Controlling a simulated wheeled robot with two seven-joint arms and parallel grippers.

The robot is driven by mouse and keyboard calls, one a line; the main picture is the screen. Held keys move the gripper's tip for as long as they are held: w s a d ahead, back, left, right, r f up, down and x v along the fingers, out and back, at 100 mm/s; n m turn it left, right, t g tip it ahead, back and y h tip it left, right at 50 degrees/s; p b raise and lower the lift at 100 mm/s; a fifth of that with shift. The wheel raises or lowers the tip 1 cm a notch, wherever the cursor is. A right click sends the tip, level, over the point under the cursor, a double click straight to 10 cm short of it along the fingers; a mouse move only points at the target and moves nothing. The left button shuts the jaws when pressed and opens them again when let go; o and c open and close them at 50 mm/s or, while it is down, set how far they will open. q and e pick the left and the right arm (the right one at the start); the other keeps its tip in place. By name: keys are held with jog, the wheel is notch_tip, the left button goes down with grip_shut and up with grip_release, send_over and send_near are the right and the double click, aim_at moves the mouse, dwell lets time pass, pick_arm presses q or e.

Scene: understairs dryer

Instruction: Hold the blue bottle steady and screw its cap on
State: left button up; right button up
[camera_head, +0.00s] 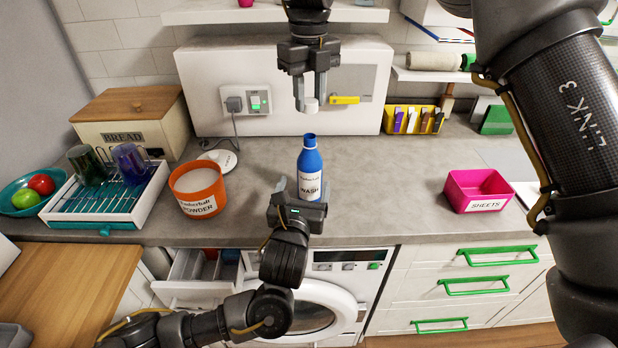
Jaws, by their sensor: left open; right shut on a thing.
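The blue bottle (310,168) stands upright on the grey worktop, with a white label and a bare open neck. My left gripper (299,183) is low in front of the bottle, open, with its fingers pointing at the bottle's lower part. I cannot tell whether the fingers touch it. My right gripper (310,106) comes down from above and is shut on the small white cap (311,104). The cap hangs above the bottle's neck, apart from it with a visible gap.
An orange powder tub (199,190) and a dish rack (105,205) stand left of the bottle. A pink sheets box (478,191) stands to the right. A socket panel (246,100) is behind. The washing machine's drawer (198,285) is open below.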

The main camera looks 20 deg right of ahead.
aim_at(308, 176)
pick_arm(q)
jog(key=x, duration=0.5)
jog(key=shift+w+d+r, duration=0.2)
jog(key=shift+d+r, duration=0.1)
jog(key=shift+d, duration=0.05)
pick_arm(e)
jog(key=shift+s+r, duration=0.35)
jog(key=shift+s, duration=0.25)
pick_arm(q)
jog(key=shift+x, duration=1.1)
pick_arm(e)
jog(key=shift+w+f, duration=0.15)
jog(key=shift+w, duration=0.15)
pick_arm(q)
jog(key=shift+w+f, duration=0.2)
jog(key=shift+w, duration=0.1)
jog(key=shift+w+d+r, duration=0.1)
pick_arm(e)
jog(key=shift+s, duration=0.1)
pick_arm(q)
jog(key=shift+c, duration=0.3)
jog(key=shift+c, duration=1.2)
jog(key=c, duration=1.2)
pick_arm(e)
jog(key=shift+f, duration=2.4)
